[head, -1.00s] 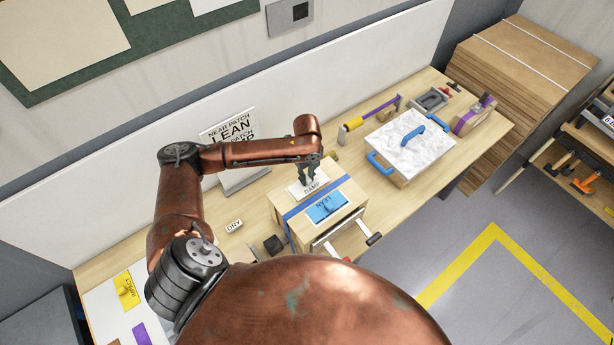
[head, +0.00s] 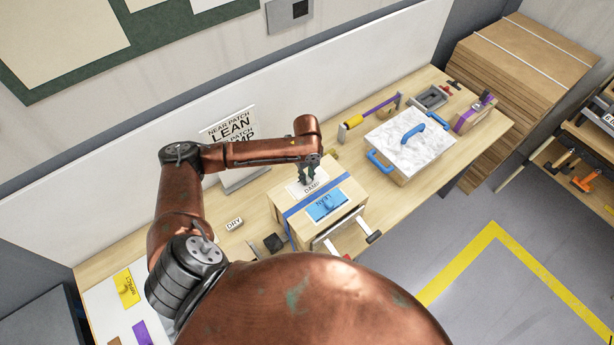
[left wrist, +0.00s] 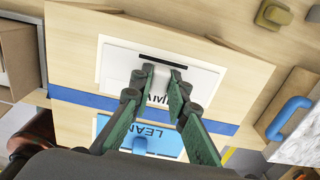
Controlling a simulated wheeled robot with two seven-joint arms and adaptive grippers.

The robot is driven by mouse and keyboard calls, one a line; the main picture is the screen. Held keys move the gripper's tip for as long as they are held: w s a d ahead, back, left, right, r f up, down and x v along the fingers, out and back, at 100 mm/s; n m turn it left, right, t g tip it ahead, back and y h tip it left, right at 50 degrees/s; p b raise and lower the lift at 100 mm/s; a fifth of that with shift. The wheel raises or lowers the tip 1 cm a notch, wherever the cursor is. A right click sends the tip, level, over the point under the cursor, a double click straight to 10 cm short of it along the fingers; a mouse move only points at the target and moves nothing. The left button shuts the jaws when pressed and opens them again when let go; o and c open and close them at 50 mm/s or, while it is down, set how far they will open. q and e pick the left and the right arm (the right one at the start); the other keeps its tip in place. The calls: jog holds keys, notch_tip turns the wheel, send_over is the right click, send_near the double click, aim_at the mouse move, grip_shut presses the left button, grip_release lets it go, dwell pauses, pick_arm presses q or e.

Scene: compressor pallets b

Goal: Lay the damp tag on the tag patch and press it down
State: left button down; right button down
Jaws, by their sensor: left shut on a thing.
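The damp tag (head: 312,188) is white with black lettering, and my left gripper (head: 306,180) is shut on it. It is over the pale tag patch (head: 293,189) on top of the wooden box (head: 336,215). In the left wrist view, my left gripper (left wrist: 162,72) covers part of the damp tag (left wrist: 160,97), so only some letters show. The patch (left wrist: 106,75) shows as a pale border around it. The tag looks flat and very close to the patch; I cannot tell whether it touches. My right gripper is not in view.
A blue strap (head: 313,198) crosses the box beside the patch. A DRY block (head: 234,224) and a sign (head: 231,130) stand left. A marble-topped block with blue handles (head: 406,140) is at right.

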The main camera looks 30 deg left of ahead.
pick_arm(q)
jog(key=c, duration=1.8)
grip_release()
notch_tip(320, 180, up, 12)
